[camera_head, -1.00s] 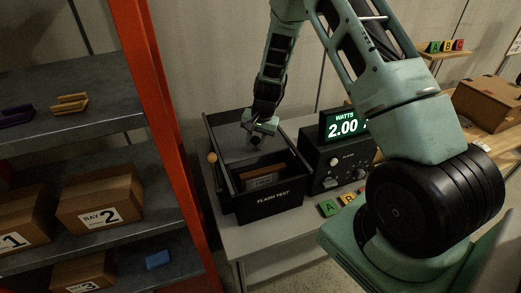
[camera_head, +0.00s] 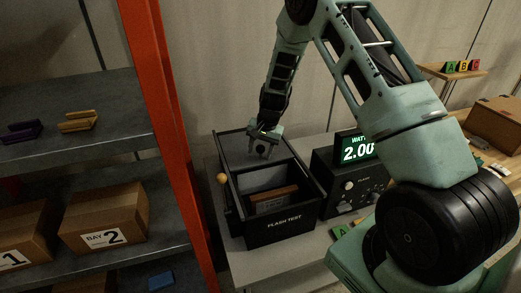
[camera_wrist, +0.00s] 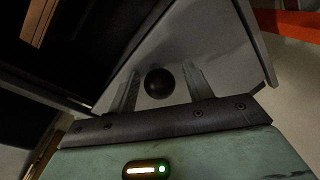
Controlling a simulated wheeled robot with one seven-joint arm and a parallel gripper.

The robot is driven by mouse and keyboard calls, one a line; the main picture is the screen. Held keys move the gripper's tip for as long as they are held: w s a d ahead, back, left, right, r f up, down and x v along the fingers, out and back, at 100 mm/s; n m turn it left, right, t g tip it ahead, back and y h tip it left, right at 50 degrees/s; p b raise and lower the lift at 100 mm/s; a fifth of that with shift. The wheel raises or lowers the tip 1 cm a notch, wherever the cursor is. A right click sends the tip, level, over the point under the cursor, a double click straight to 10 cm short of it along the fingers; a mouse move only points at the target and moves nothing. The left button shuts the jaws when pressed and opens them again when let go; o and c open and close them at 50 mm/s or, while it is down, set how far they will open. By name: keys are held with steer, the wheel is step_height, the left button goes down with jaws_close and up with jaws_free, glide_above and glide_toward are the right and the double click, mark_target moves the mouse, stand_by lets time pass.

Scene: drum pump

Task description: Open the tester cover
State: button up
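The tester is a black box labelled FLASH TEST (camera_head: 284,223) on the grey bench, left of centre in the head view. Its front part is uncovered and shows a brown block (camera_head: 272,200) inside. The grey cover (camera_head: 232,150) lies over the rear part. My gripper (camera_head: 263,150) is low over the cover. In the wrist view, a round black knob (camera_wrist: 158,83) is between the two fingers of my gripper (camera_wrist: 162,85), which are apart, with a gap on each side. Whether a finger touches the knob is unclear.
A meter reading 2.00 watts (camera_head: 350,185) stands right of the tester. A small orange ball (camera_head: 222,178) is at the tester's left side. An orange shelf post (camera_head: 165,110) and shelves with boxes (camera_head: 104,215) are at the left.

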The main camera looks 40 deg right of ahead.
steer(key=shift+r, duration=0.1)
step_height(320, 180, up, 17)
steer(key=s+d+b, duration=0.2)
steer(key=b, duration=0.2)
steer(key=shift+s+b, duration=0.3)
steer(key=shift+b, duration=0.05)
